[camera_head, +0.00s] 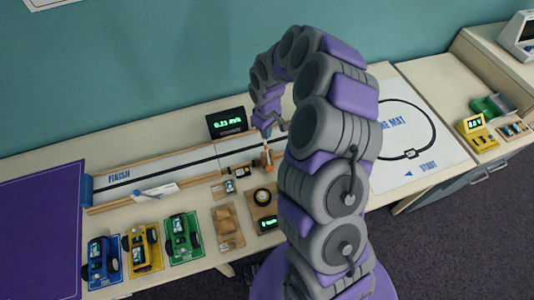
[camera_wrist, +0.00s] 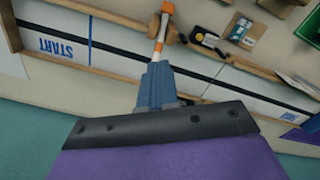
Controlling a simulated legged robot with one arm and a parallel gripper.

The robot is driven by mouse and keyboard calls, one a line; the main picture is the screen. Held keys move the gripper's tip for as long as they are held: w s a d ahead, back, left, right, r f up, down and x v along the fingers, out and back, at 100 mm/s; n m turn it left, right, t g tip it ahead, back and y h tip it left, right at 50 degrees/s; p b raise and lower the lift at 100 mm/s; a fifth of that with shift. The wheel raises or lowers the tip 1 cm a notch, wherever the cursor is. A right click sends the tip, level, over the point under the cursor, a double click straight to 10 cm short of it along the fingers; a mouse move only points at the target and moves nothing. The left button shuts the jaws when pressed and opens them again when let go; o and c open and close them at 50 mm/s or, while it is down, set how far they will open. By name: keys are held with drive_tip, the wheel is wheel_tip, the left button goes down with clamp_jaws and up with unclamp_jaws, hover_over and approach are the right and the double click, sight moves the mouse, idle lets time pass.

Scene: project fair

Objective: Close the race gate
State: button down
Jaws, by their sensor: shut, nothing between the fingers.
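The race gate is a bar striped orange and white (camera_head: 268,156) at the near rail of the wooden track. In the wrist view the bar (camera_wrist: 160,32) extends upward from just beyond my fingertips, near a wooden block on the rail. I cannot tell whether the bar stands up or lies across the lane. My gripper (camera_head: 268,130) is above the track, at the far end of the bar. Its blue-grey fingers (camera_wrist: 154,75) are together and empty. They overlap the bar's end in the wrist view, so contact is unclear. My arm hides part of the track.
The white track (camera_head: 165,172) runs to the FINISH end at left; START (camera_wrist: 57,49) shows in the wrist view. A speed display (camera_head: 227,122) stands behind it. Several toy cars (camera_head: 141,250) and a wheel tray (camera_head: 262,197) lie in front. A mat (camera_head: 425,155) lies right.

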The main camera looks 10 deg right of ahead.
drive_tip(key=shift+f, duration=0.1)
idle(0.3)
drive_tip(key=shift+f, duration=0.75)
drive_tip(key=shift+w+a+p, duration=0.1)
drive_tip(key=shift+w+p, duration=0.2)
drive_tip(key=shift+w, duration=0.55)
drive_tip(key=shift+w+a+f, duration=0.1)
drive_tip(key=shift+w+f, duration=0.1)
drive_tip(key=shift+w, duration=0.7)
drive_tip(key=shift+w+a+f, duration=0.1)
drive_tip(key=shift+w+f, duration=0.1)
drive_tip(key=shift+w, duration=0.65)
drive_tip(key=shift+w+a+f+b, duration=0.1)
drive_tip(key=shift+w+f+b, duration=0.45)
drive_tip(key=shift+w+f, duration=0.3)
drive_tip(key=shift+w+f+b, duration=0.55)
drive_tip(key=shift+w+f, duration=0.1)
drive_tip(key=shift+w, duration=0.3)
drive_tip(key=shift+f, duration=0.1)
